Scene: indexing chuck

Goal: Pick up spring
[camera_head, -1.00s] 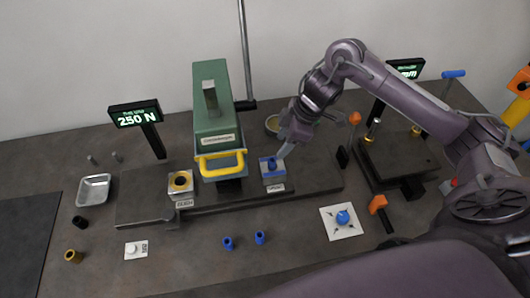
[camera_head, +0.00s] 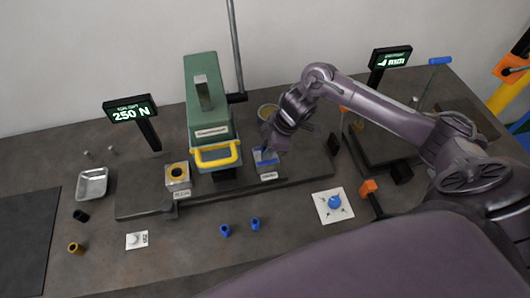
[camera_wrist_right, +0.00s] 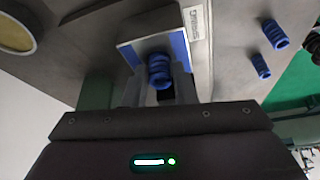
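A blue coil spring (camera_wrist_right: 160,70) stands in a pale block with blue sides (camera_wrist_right: 178,45) in the right wrist view. In the head view that block (camera_head: 265,157) sits on the dark base plate, right of the green press, and my gripper mostly hides the spring. My right gripper (camera_head: 266,149) is low over the block. In the right wrist view its fingers (camera_wrist_right: 163,88) are apart, one on each side of the spring; whether they touch it is unclear. My left gripper is not in view.
The green press (camera_head: 208,105) with a yellow handle stands close left of my right gripper. Two blue ribbed pieces (camera_head: 225,230) (camera_head: 256,224) lie in front of the base plate. A white card with a blue knob (camera_head: 334,202) lies to the right.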

